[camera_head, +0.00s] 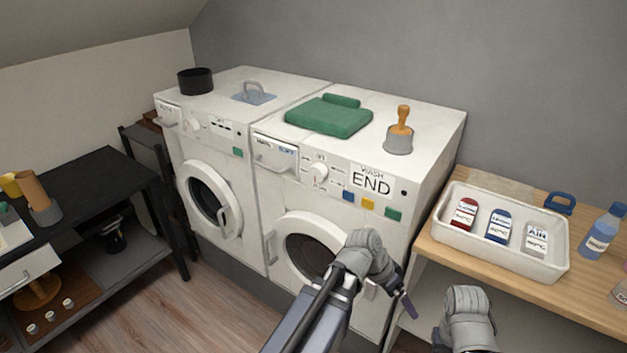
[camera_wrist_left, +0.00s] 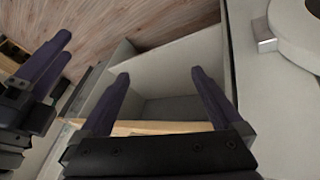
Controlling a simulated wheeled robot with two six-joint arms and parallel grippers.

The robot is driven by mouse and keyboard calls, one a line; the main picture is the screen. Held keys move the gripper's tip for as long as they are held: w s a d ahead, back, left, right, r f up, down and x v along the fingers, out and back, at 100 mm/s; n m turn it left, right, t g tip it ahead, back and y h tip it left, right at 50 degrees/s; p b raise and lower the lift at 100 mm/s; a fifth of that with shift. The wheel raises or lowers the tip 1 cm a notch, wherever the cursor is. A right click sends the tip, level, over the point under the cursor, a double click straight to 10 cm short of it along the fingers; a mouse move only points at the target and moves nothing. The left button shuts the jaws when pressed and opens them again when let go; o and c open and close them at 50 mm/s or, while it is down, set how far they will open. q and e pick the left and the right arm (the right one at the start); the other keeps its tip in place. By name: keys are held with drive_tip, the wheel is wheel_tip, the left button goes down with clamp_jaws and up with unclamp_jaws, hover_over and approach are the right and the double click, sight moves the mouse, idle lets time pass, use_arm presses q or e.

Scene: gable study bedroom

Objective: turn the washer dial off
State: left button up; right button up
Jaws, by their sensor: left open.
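The washer (camera_head: 378,215) on the right has a white round dial (camera_head: 318,172) on its front panel, beside a label reading "WASH END" (camera_head: 371,182). The dial's pointer is too small to read. My left gripper (camera_head: 408,303) hangs in front of the washer's lower right side, well below and right of the dial, touching nothing visible. In the left wrist view, its two dark fingers (camera_wrist_left: 160,78) are apart with nothing between them. My right gripper (camera_wrist_left: 50,62) shows at that view's left edge; its jaw gap is unclear. In the head view its fingers are hidden below the wrist.
A second white machine (camera_head: 217,150) with its own dial stands left. A wooden bench (camera_head: 590,298) with a white bottle tray (camera_head: 452,243) stands right; a black table (camera_head: 90,190) left.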

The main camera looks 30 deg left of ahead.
use_arm(q)
drive_tip(key=w+a+r+t+h+b, duration=0.1)
drive_tip(key=w+a+r+t+h, duration=0.2)
drive_tip(key=w+a, duration=0.4)
drive_tip(key=n+t+y+b, duration=0.25)
drive_tip(key=t+y, duration=0.35)
drive_tip(key=t, duration=0.6)
approach(315, 174)
drive_tip(key=w, duration=0.1)
drive_tip(key=shift+m, duration=0.35)
drive_tip(key=shift+w+d+f, duration=0.1)
drive_tip(key=shift+w+d, duration=0.05)
drive_tip(key=shift+w, duration=1.2)
drive_tip(key=shift+w+d+r, duration=0.1)
drive_tip(key=shift+w+d, duration=0.05)
drive_tip(key=shift+w, duration=1.2)
drive_tip(key=shift+w+d+f, duration=0.1)
drive_tip(key=shift+w+d, duration=0.1)
drive_tip(key=shift+w, duration=1.15)
drive_tip(key=c, duration=1.3)
